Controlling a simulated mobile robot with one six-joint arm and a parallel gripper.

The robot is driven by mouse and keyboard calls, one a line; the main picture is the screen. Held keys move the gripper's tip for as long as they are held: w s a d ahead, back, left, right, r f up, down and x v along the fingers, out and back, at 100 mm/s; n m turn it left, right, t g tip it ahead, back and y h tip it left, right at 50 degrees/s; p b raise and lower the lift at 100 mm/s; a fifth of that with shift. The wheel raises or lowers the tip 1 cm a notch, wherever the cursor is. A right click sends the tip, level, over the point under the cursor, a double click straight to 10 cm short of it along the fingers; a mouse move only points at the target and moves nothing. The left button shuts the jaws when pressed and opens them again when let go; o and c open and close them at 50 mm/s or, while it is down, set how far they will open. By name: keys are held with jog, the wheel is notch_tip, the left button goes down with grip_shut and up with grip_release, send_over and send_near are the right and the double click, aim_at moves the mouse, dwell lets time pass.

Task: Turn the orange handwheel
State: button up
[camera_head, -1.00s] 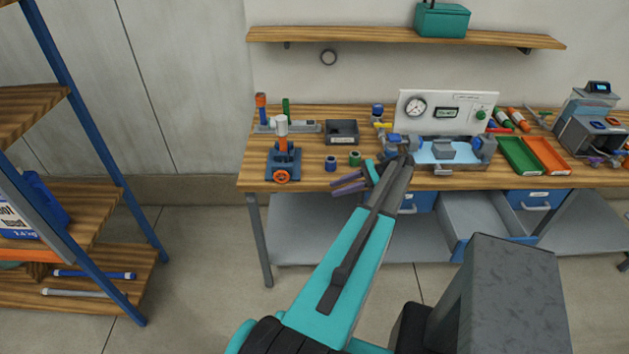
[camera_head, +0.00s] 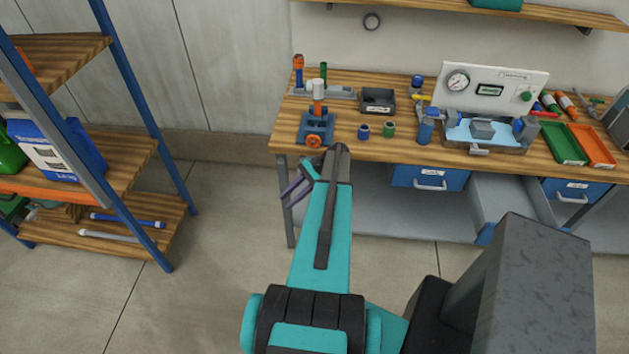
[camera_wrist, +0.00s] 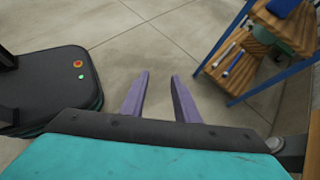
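The orange handwheel (camera_head: 314,141) is on the front of a blue valve stand (camera_head: 317,124) near the left front edge of the workbench, in the head view. A white and orange post rises from the stand. My gripper (camera_head: 288,198) is in front of the bench, below and left of the handwheel, apart from it. Its two purple fingers also show in the wrist view (camera_wrist: 160,88), spread apart with only floor between them. The handwheel is not in the wrist view.
The wooden workbench (camera_head: 400,148) holds blue and green cylinders, a black bin (camera_head: 378,101) and a gauge panel (camera_head: 490,88). An open drawer (camera_head: 500,205) juts out below. A shelf rack (camera_head: 140,120) stands at left. Floor between rack and bench is clear.

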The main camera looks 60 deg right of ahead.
jog(key=w+a+f+n+g+h, duration=0.1)
jog(key=a+f+n+g, duration=0.25)
jog(key=a, duration=0.75)
jog(key=a+f+n+g+h, duration=0.1)
jog(key=a+f+n+g, duration=0.3)
jog(key=a, duration=0.8)
jog(key=w+a+f+n+g+h, duration=0.15)
jog(key=a+f+n, duration=0.3)
jog(key=a, duration=0.65)
jog(key=s+a+f+n+g+h+b, duration=0.1)
jog(key=s+a+n+h, duration=0.1)
jog(key=s+a+n, duration=0.4)
jog(key=s+a+f+n+g+h, duration=0.25)
jog(key=s+a+n, duration=0.2)
jog(key=a, duration=0.25)
notch_tip(320, 180, down, 12)
jog(key=s+n+h+b, duration=0.1)
jog(key=s+b, duration=0.1)
jog(key=b, duration=1)
jog(key=shift+s+a+r, duration=0.15)
jog(key=shift+a, duration=0.15)
jog(key=shift+n+t, duration=0.25)
jog(key=shift+o, duration=0.4)
jog(key=shift+s, duration=0.1)
